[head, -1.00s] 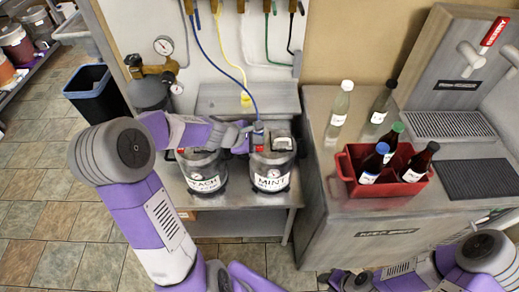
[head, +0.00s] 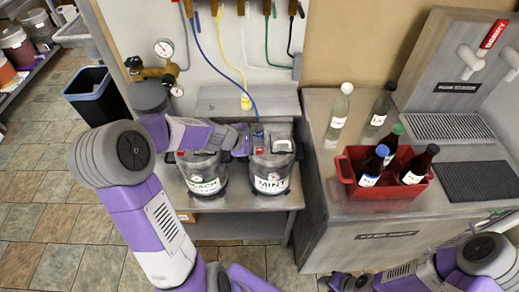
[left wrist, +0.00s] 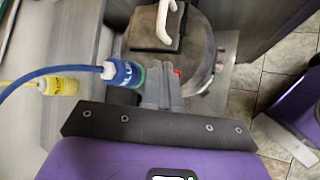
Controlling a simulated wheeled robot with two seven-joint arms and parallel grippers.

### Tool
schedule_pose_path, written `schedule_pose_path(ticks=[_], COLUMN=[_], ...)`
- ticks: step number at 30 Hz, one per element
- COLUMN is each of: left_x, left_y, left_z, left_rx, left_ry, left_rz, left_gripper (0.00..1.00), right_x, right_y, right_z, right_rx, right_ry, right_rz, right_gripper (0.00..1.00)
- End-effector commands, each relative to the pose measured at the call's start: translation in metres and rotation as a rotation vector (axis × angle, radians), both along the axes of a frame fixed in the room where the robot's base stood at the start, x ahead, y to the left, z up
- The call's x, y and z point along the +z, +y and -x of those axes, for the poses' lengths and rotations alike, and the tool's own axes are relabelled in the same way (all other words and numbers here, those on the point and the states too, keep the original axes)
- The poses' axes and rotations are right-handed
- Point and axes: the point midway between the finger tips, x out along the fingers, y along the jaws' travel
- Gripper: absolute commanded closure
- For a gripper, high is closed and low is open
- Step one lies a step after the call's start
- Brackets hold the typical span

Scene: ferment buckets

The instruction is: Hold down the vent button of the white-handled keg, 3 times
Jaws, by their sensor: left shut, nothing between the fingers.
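The white-handled keg, labelled MINT (head: 271,174), stands on the low metal shelf, right of the keg labelled PEACH (head: 203,172). Its white handle (left wrist: 165,20) shows at the top of the left wrist view. A blue-collared hose fitting (left wrist: 123,73) sits on its lid. My left gripper (head: 246,139) is over the left side of the mint keg's lid. In the left wrist view its closed, empty fingers (left wrist: 162,84) are beside the fitting, with a bit of red, perhaps the vent button (left wrist: 178,73), by the tips. I cannot tell whether they press it. My right gripper (head: 338,280) is low, its jaws unclear.
A yellow hose fitting (head: 246,102) hangs behind the kegs, with a gas regulator (head: 160,65) on the left. A red crate of bottles (head: 345,176) stands on the counter at the right. Floor in front of the shelf is open.

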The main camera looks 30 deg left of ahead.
Motion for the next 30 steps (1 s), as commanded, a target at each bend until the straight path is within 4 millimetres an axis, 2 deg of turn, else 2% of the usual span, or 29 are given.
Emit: schedule_pose_path(ticks=[23, 30], left_x=[-0.0001, -0.0067], left_y=[0.0, -0.0004], left_z=[-0.0001, -0.0002], left_rx=[0.0, -0.001], left_ry=[0.0, -0.001], left_rz=[0.0, 0.0], left_gripper=[1.0, 1.0], right_x=[-0.0001, -0.0076], right_y=[0.0001, 0.0], right_z=[0.0001, 0.0], right_rx=[0.0, 0.0], right_ry=[0.0, 0.0], right_rz=[0.0, 0.0], right_gripper=[0.57, 0.57])
